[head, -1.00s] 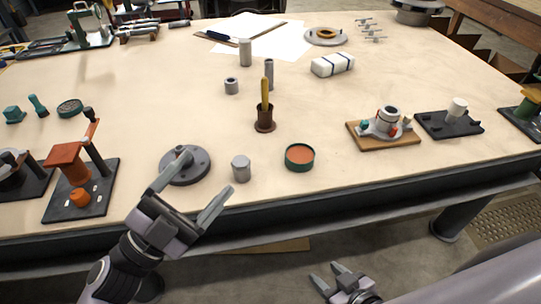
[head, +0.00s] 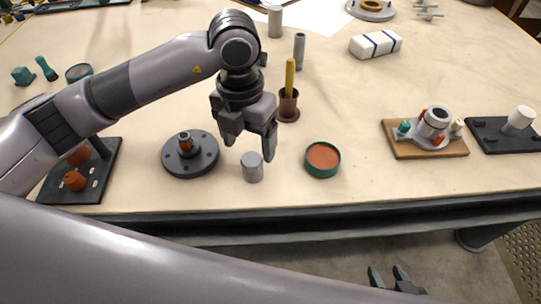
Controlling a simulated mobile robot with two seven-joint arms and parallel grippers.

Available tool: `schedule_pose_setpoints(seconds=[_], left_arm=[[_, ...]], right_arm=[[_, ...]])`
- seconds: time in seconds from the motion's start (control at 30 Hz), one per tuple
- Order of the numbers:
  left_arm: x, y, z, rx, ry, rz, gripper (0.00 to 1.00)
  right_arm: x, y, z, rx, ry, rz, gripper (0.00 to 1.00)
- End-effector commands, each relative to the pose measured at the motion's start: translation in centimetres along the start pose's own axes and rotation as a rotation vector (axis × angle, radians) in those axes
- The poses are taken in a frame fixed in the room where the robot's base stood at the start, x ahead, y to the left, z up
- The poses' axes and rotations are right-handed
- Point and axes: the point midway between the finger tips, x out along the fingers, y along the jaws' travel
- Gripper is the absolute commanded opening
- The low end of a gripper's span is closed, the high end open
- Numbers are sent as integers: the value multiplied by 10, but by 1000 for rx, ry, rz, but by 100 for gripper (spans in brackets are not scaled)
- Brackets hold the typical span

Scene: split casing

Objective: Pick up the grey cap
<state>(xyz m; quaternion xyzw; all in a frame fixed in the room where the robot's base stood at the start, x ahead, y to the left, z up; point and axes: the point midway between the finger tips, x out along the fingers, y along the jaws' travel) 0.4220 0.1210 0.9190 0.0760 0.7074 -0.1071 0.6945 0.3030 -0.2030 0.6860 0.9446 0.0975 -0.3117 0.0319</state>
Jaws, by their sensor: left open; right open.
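A small grey cylinder (head: 252,167), which looks like the grey cap, stands upright near the front edge of the bench. My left gripper (head: 249,147) is above it, pointing down with its fingers apart, and holds nothing. One finger is to the left of the cylinder and one to the right, with the tips about level with its top in the picture; I cannot tell the exact height gap. My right gripper (head: 391,276) is open and empty, low in front of the bench.
A dark round flange (head: 202,160) lies to the left of the cylinder and a green-rimmed dish (head: 322,172) to the right. Behind stands a brown holder (head: 288,108) with a yellow-handled tool. A wooden board with a fitting (head: 400,152) is further right.

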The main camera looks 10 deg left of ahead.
Motion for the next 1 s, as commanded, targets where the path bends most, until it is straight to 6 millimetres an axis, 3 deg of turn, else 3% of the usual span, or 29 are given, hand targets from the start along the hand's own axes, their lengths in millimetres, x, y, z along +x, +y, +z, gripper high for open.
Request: schedule_pose_setpoints(seconds=[0.17,0.6,0.9,1.0], left_arm=[[6,10,3,-20,-10,53,77],[63,5,1,-18,-9,47,77],[68,5,1,-16,-12,46,77],[68,5,1,-16,-12,46,44]], right_arm=[[-1,0,-1,0,0,0,50],[-7,0,-9,0,0,-1,50],[-6,0,-8,0,-1,-1,50],[-6,0,-8,0,-1,-1,50]])
